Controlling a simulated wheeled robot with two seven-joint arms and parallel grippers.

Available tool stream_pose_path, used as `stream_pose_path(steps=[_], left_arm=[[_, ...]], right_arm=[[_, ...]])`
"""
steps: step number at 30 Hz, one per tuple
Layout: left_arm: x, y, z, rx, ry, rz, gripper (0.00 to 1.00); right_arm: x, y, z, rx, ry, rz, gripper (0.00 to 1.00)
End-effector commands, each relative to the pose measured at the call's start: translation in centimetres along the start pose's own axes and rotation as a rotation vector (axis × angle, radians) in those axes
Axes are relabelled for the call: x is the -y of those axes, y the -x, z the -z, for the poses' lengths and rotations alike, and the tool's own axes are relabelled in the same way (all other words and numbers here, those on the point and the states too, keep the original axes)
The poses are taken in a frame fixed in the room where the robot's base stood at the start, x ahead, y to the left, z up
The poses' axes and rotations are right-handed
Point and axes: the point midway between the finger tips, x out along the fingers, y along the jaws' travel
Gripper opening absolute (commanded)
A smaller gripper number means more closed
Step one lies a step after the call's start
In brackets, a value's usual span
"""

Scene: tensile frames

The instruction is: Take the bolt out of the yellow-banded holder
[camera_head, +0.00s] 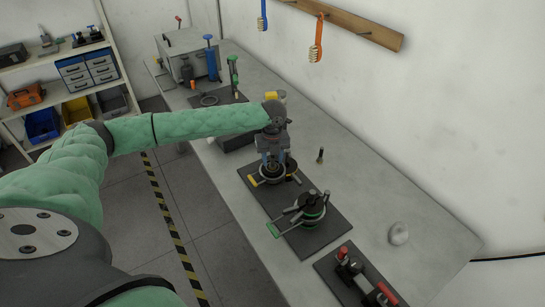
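A round dark fixture (267,180) with yellow-tipped handles stands on the far part of a dark mat; it looks like the yellow-banded holder. My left gripper (273,163) points down right over it, with the fingertips at or just above its top. The gripper hides the holder's middle, so I cannot see the bolt or whether the fingers are open or shut on it. A similar fixture with a green band and green handle (312,212) stands nearer on the same mat. My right gripper is out of view.
The mat (325,234) lies on a long grey bench (375,195). A small dark upright pin (320,155) stands right of the gripper. A red-handled clamp fixture (352,272) is at the near end, and a pale lump (398,233) near the wall. Tools stand at the far end.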

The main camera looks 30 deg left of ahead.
Motion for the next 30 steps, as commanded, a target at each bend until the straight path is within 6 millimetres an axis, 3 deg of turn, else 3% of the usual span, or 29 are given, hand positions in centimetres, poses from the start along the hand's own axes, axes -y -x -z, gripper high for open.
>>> stream_pose_path(steps=[9,15,30], left_arm=[[-0.02,-0.30,-0.01,0.000,0.000,0.000,0.38],[-0.02,-0.28,-0.01,0.000,0.000,0.000,0.00],[0.03,0.54,-0.02,0.000,0.000,0.001,0.00]], right_arm=[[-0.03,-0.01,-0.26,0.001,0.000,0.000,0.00],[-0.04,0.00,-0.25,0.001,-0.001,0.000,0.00],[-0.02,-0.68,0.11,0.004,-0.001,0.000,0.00]])
